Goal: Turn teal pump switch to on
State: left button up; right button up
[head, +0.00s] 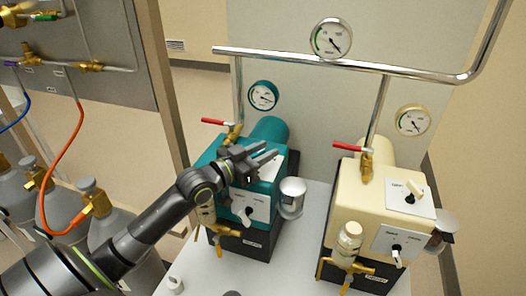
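The teal pump (212,152) stands on the white bench at the middle. Its white front panel (232,206) carries a knob (247,214) with a pale handle. Its white top panel (266,171) is mostly hidden by my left gripper, so the switch on it and its setting cannot be made out. My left gripper (271,149) is over the top of the teal pump, with its two fingers apart and nothing seen between them. Whether it touches the panel I cannot tell. My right gripper is not in view.
A cream pump (345,190) with a similar top switch (414,192) stands to the right. Red-handled valves (222,122), gauges (331,38) and a steel pipe (290,56) rise behind. A metal canister (291,197) is right of the teal pump. Gas cylinders (62,208) stand left.

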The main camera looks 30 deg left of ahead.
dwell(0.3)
pick_arm(q)
jog(key=p+v, duration=0.2)
jog(key=v, duration=0.3)
jog(key=shift+s+a+r, duration=0.1)
jog(key=shift+s+a, duration=0.1)
jog(key=shift+s, duration=0.15)
jog(key=p+v, duration=0.7)
jog(key=v, duration=0.4)
jog(key=shift+s+p, duration=0.3)
jog(key=shift+p, duration=0.05)
jog(key=shift+a, duration=0.1)
